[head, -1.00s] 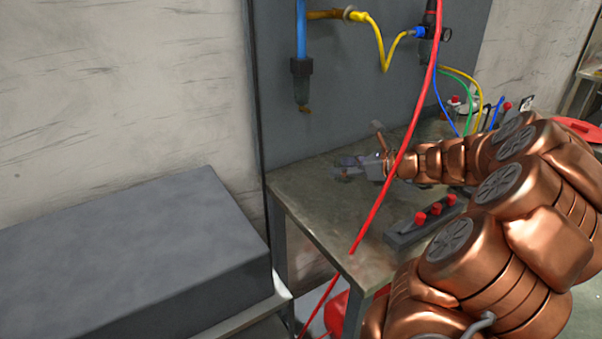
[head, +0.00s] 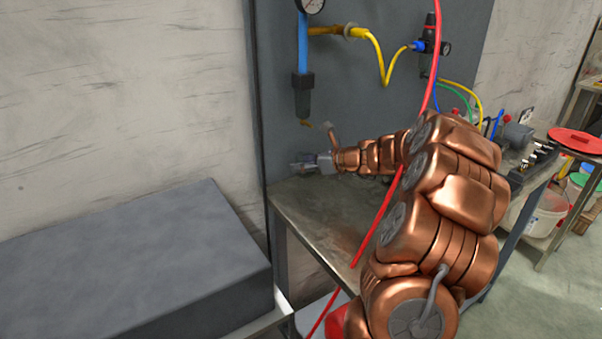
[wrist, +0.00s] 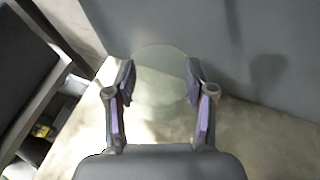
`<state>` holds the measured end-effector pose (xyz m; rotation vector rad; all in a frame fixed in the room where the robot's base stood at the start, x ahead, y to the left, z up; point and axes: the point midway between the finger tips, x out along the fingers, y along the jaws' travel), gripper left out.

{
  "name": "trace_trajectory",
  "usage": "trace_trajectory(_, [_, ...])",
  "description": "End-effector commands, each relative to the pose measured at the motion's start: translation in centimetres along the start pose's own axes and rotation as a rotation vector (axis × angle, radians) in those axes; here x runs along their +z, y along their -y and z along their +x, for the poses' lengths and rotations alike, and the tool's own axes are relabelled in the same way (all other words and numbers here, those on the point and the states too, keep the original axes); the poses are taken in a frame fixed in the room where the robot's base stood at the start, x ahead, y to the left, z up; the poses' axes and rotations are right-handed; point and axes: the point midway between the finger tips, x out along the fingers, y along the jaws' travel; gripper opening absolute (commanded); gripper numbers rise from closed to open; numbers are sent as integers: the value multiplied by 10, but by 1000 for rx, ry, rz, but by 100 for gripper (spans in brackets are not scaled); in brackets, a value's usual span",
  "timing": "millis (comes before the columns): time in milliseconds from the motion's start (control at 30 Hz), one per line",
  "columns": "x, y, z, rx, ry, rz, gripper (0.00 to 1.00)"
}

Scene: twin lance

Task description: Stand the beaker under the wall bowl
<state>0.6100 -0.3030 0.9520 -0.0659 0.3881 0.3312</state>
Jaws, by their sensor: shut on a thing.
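The wall bowl (head: 303,97) is the dark cylinder with a small brass drain, below a blue pipe on the grey panel at the upper left in the head view. My gripper (head: 312,162) is just below that drain in the picture, beside the panel. In the wrist view my gripper (wrist: 160,82) is shut on a clear glass beaker (wrist: 160,65), its round outline showing between the fingers. The beaker is small and hard to make out in the head view. I cannot tell whether its base touches the bench.
The metal bench (head: 325,212) has bare room below my arm. A red hose (head: 378,225) hangs across the front of it. A large grey box (head: 130,260) stands at the left. Yellow tubing (head: 380,62) and a regulator (head: 431,45) are on the panel.

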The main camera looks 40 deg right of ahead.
Motion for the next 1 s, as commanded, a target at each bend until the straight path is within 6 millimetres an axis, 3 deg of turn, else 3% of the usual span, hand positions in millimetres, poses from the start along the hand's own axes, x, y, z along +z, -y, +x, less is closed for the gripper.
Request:
trace_trajectory(100, [4,1,15,4,-2,-3,25])
trace_trajectory(333, [-28,1,24,4,-1,5,25])
trace_trajectory(767, [-32,1,26,2,0,1,25])
trace_trajectory(800, [-32,2,25,1,-1,1,58])
trace_trajectory(1000, [-31,2,25,1,-1,0,79])
